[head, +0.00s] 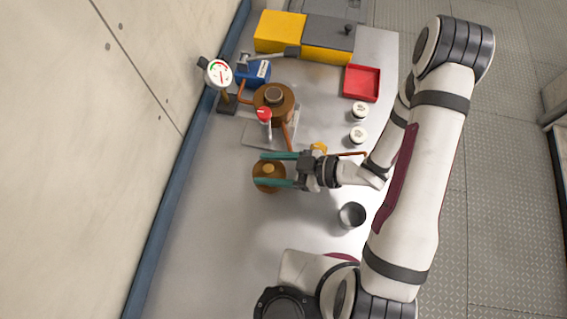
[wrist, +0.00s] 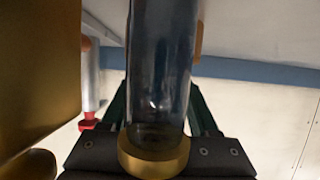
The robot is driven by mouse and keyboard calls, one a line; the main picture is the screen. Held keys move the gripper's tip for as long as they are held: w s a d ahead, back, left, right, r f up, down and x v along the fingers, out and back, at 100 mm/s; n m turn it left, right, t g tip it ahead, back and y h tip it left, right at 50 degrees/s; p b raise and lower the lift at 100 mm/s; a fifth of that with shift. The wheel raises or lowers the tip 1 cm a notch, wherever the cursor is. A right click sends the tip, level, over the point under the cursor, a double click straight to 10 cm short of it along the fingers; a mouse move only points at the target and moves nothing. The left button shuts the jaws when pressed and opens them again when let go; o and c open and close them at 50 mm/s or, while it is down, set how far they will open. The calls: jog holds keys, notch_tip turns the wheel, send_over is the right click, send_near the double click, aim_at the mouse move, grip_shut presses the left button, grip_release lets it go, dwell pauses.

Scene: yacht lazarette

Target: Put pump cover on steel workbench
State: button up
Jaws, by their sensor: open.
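A round brown-brass piece with a small raised brass knob, which looks like the pump cover (head: 268,170), is at the middle of the steel workbench (head: 215,245). My gripper (head: 275,170) is open, its teal fingers pointing toward the wall, one on each side of this piece. I cannot tell whether they touch it or how high it sits. In the wrist view, a dark glassy cylinder (wrist: 160,75) with a brass ring (wrist: 154,154) stands in front of my fingers and hides much of them. Whether it belongs to the cover is unclear.
Beyond my gripper stand a copper-brown pump (head: 284,108) with a red-topped part (head: 264,115), and a gauge (head: 219,73). A grey cup (head: 351,215) is nearby. The bench's near left is clear.

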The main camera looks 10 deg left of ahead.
jog(key=shift+r, duration=0.1)
jog(key=shift+d+r, duration=0.2)
jog(key=shift+d, duration=0.15)
jog(key=v, duration=1.1)
